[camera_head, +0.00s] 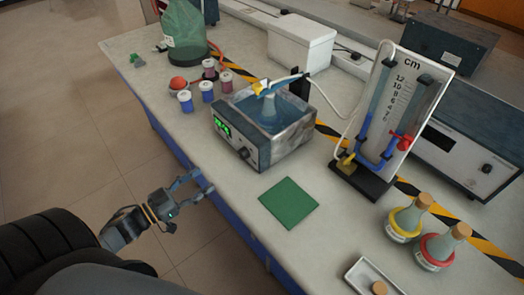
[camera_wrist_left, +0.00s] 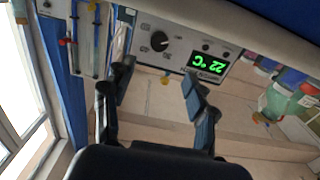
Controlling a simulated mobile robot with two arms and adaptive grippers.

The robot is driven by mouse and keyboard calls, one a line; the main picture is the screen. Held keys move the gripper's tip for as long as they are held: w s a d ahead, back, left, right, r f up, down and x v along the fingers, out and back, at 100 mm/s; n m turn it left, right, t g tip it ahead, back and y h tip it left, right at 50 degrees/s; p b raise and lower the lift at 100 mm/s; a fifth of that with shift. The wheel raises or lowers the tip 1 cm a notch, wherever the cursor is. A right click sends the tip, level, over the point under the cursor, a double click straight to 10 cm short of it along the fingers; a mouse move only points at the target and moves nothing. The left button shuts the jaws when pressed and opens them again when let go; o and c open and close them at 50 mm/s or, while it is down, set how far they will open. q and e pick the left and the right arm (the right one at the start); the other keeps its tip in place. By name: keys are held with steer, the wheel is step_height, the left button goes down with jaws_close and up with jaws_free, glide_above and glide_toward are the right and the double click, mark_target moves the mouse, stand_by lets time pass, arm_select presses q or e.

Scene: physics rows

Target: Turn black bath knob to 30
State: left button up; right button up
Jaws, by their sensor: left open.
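The water bath (camera_head: 264,127) is a grey box with a flask standing in its water. Its front panel bears a green display and a black knob (camera_head: 244,154). In the left wrist view the black knob (camera_wrist_left: 159,41) shows on the panel, and the display (camera_wrist_left: 208,63) reads 22 °C, upside down. My left gripper (camera_head: 199,184) is open and empty, off the front edge of the bench, to the lower left of the knob and apart from it. In the left wrist view its fingers (camera_wrist_left: 158,95) are spread, with the knob beyond the gap between them. My right gripper is not in view.
A green mat (camera_head: 289,203) lies in front of the bath. Several small jars (camera_head: 206,91) and a green bottle (camera_head: 184,33) stand to its left. A manometer board (camera_head: 405,100) and two stoppered flasks (camera_head: 408,217) stand right. A white tray (camera_head: 360,276) lies at the near edge.

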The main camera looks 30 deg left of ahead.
mark_target(240, 155)
arm_select(q)
steer(key=x, duration=0.3)
steer(key=p+x, duration=0.1)
steer(key=shift+w+r, duration=0.2)
steer(key=shift+r, duration=0.15)
steer(key=x, duration=0.7)
steer(key=shift+w+d+f+p, duration=0.1)
steer(key=shift+w+d+p, duration=0.15)
steer(key=shift+w+p, duration=0.15)
steer(key=shift+w+d, duration=0.2)
steer(key=shift+w, duration=0.25)
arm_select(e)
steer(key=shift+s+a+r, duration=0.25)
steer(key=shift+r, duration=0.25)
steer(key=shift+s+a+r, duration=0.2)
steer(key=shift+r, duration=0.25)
arm_select(q)
steer(key=c, duration=1.1)
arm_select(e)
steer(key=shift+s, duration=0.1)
